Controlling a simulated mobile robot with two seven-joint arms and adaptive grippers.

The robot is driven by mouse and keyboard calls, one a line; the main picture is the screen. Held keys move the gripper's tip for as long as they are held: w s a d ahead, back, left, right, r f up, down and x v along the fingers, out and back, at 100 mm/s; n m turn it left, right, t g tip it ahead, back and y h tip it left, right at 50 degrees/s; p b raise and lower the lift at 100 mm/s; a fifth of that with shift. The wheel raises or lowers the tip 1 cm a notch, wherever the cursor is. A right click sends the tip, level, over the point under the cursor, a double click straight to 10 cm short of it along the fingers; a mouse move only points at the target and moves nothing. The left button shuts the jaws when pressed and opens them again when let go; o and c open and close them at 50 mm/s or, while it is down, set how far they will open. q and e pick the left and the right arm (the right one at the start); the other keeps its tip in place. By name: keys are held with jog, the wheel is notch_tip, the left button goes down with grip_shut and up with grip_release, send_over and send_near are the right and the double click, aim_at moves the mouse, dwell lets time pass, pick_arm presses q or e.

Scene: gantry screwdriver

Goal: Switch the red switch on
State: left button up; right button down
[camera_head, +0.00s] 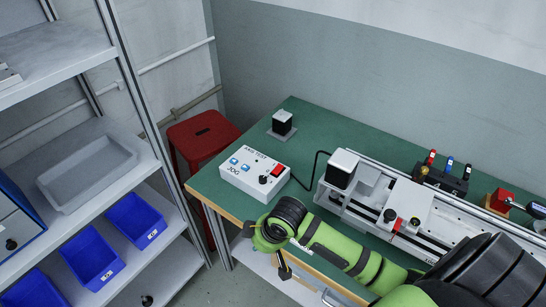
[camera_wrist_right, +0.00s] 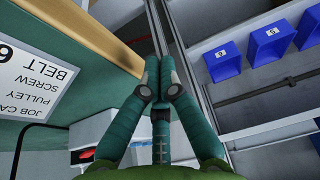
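The red switch (camera_head: 278,170) sits on the top right of a white control box (camera_head: 252,178) marked "AXIS TEST" and "JOG". The box also has a black knob and blue buttons, and it stands near the left end of the green bench. My right arm comes in from the lower right along the bench's front. My right gripper (camera_head: 284,271) hangs by the front edge, nearer the camera than the box and apart from the switch. In the right wrist view its fingers (camera_wrist_right: 160,68) are together with nothing between them. My left gripper is not in view.
A linear gantry (camera_head: 405,215) and small tools fill the bench (camera_head: 313,120) right of the box, with a black cable between. A red stool (camera_head: 203,132) stands left of the bench. Shelves hold blue bins (camera_head: 137,220). A job card (camera_wrist_right: 33,77) shows in the wrist view.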

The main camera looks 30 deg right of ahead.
jog(key=w+d+r, duration=0.6)
jog(key=w+r, duration=0.2)
jog(key=w, duration=0.1)
notch_tip(320, 180, up, 12)
jog(key=r+h, duration=0.1)
jog(key=h, duration=0.1)
send_over(277, 166)
jog(key=s, duration=0.4)
jog(key=shift+s+a+f+m, duration=0.25)
jog(key=shift+a+f+m, duration=0.05)
jog(key=shift+a+m, duration=0.15)
jog(key=x, duration=0.4)
jog(key=p+x, duration=0.1)
jog(key=x, duration=0.3)
jog(key=p+x, duration=0.1)
jog(key=x, duration=0.3)
jog(key=shift+s+d+f, duration=0.15)
jog(key=shift+s+f, duration=0.1)
jog(key=shift+w+d+f, duration=0.1)
jog(key=shift+d+f, duration=0.15)
jog(key=shift+f, duration=0.55)
